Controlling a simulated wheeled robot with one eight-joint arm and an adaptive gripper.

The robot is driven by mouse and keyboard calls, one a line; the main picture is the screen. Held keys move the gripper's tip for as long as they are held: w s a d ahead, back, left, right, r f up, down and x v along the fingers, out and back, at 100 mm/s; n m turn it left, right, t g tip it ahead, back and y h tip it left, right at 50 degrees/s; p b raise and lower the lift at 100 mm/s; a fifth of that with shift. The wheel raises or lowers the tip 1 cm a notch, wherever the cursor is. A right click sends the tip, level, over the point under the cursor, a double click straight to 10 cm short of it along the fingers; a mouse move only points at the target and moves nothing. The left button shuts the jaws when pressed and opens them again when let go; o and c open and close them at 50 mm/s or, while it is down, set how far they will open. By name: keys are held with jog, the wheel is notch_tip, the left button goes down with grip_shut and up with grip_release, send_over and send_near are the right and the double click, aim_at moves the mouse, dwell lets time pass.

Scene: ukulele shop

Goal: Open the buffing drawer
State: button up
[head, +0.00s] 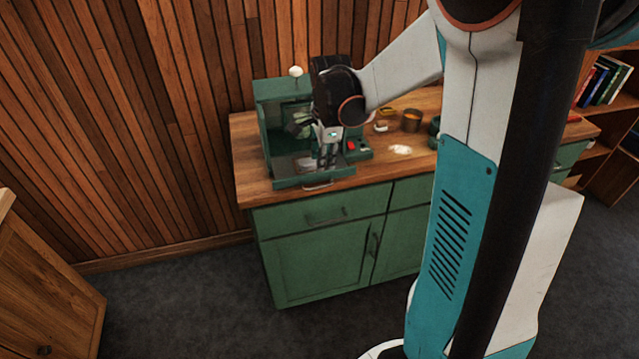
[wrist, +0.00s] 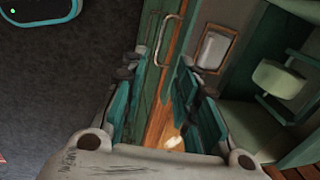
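The green buffing machine (head: 262,117) stands on the wooden top of a green cabinet (head: 318,258). A pale handle (head: 318,185) sits low at the machine's front, by the counter edge. My gripper (head: 326,165) hangs over the front of the machine. In the wrist view my gripper (wrist: 160,100) is open and empty, fingers apart. A bar handle (wrist: 167,40) lies beyond the fingertips, untouched; I cannot tell which handle it is.
The wooden countertop (head: 245,158) carries a copper-coloured cup (head: 411,120), a white cloth-like item (head: 400,149) and a red button box (head: 356,147) beside the machine. A wooden cabinet (head: 45,285) stands at left. Dark floor (head: 180,300) in front is clear.

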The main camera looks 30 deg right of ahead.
aim_at(321, 187)
jog(key=f+b, duration=0.1)
jog(key=f, duration=0.2)
jog(key=w+f+b, duration=0.1)
jog(key=f, duration=0.3)
jog(key=w+f, duration=0.1)
jog(key=f, duration=0.2)
jog(key=shift+d+f+b, duration=0.25)
jog(key=shift+f+b, duration=0.1)
jog(key=shift+b, duration=0.05)
jog(key=shift+s, duration=0.1)
grip_shut()
